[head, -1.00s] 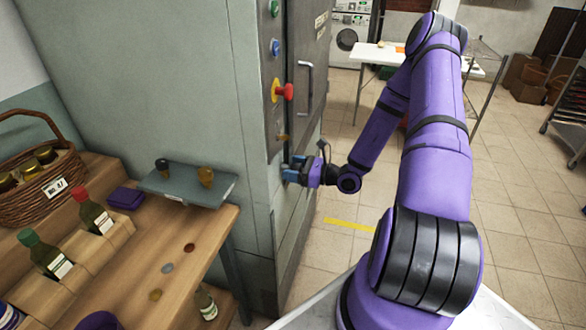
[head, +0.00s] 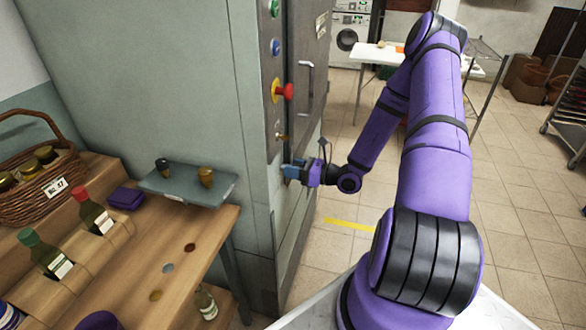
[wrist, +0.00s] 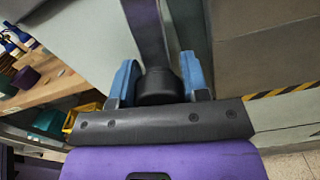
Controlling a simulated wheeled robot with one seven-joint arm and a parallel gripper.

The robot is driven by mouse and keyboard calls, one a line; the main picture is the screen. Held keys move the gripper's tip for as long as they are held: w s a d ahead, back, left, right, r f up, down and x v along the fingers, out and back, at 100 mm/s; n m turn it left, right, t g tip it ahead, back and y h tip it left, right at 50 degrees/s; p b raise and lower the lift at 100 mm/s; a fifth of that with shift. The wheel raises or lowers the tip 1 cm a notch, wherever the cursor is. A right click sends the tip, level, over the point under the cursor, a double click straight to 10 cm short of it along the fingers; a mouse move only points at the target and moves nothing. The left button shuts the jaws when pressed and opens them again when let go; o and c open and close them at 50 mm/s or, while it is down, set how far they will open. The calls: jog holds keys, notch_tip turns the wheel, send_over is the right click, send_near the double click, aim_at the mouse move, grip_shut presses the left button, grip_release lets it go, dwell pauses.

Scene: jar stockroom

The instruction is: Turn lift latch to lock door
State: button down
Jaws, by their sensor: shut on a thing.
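The tall grey-green cabinet (head: 150,70) has a dark control strip (head: 271,60) down its edge, beside a door with a pale handle (head: 305,88). A small brass-coloured piece (head: 280,137) sits low on the strip. My gripper (head: 287,172) is just below it, against the cabinet front. In the wrist view, the blue fingers (wrist: 160,83) stand on both sides of a dark round knob (wrist: 159,87), which I take for the lift latch. The gripper is shut on it. The latch's angle is hidden in the head view.
A red knob (head: 285,92) on a yellow base sticks out above my gripper. At left, a wooden bench (head: 215,225) holds a grey tray (head: 160,187), bottles and a basket (head: 40,185). Open tiled floor (head: 510,230) lies at right.

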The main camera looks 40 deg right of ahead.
jog(key=shift+m, duration=7.8)
jog(key=c, duration=0.6)
grip_release()
jog(key=shift+d, duration=0.1)
jog(key=v, duration=1)
jog(key=shift+s+d, duration=0.25)
jog(key=shift+s, duration=0.05)
jog(key=shift+f, duration=0.1)
